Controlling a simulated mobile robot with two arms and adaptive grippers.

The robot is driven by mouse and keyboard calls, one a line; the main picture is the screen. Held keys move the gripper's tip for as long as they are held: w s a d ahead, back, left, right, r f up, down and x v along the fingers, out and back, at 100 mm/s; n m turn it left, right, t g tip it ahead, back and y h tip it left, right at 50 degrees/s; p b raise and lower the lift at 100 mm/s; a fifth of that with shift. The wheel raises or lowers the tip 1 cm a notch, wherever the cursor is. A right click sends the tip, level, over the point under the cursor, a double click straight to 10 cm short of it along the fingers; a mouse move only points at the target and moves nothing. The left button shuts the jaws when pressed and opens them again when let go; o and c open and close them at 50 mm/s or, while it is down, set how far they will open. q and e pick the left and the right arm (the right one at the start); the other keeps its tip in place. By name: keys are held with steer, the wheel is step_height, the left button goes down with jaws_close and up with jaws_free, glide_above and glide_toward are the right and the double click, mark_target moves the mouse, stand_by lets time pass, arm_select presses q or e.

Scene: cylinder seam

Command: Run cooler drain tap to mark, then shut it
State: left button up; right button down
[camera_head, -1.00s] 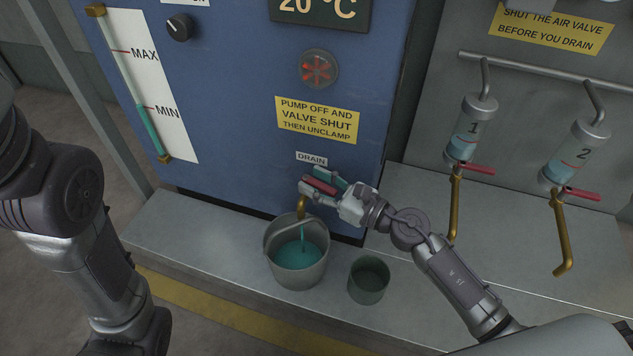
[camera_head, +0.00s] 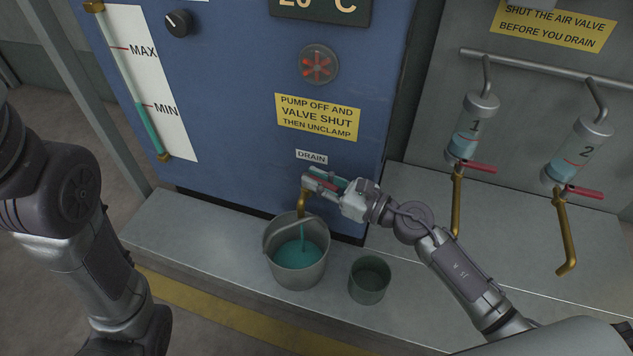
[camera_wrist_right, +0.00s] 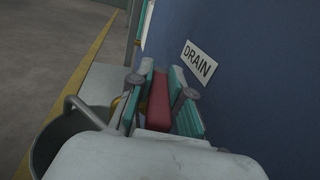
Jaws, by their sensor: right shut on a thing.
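The red drain tap handle (camera_wrist_right: 158,100) is between the teal finger pads of my right gripper (camera_head: 322,183), which is shut on it below the DRAIN label (camera_head: 311,157). The brass spout (camera_head: 303,204) points down and a thin teal stream runs from it into the grey bucket (camera_head: 271,258), which holds teal liquid. The sight glass (camera_head: 128,75) on the blue cooler (camera_head: 235,110) has MAX and MIN marks. Its teal column stands close to MIN. My left arm shows at the left, but its gripper is outside the view.
A smaller grey cup (camera_head: 369,282) stands right of the bucket on the metal ledge (camera_head: 210,235). Cylinders 1 (camera_head: 470,125) and 2 (camera_head: 580,150), with red levers and brass pipes, hang at the right. A yellow sign (camera_head: 317,118) is above the tap.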

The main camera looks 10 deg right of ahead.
steer(key=shift+w+d+f+n+g+y+b, duration=0.1)
steer(key=shift+f+n+g+y+b, duration=0.15)
steer(key=shift+n+g+y+b, duration=0.5)
steer(key=shift+r, duration=0.25)
steer(key=c, duration=1.1)
jaws_free()
steer(key=v, duration=1.2)
steer(key=shift+w+d+r, duration=0.1)
steer(key=shift+w, duration=0.05)
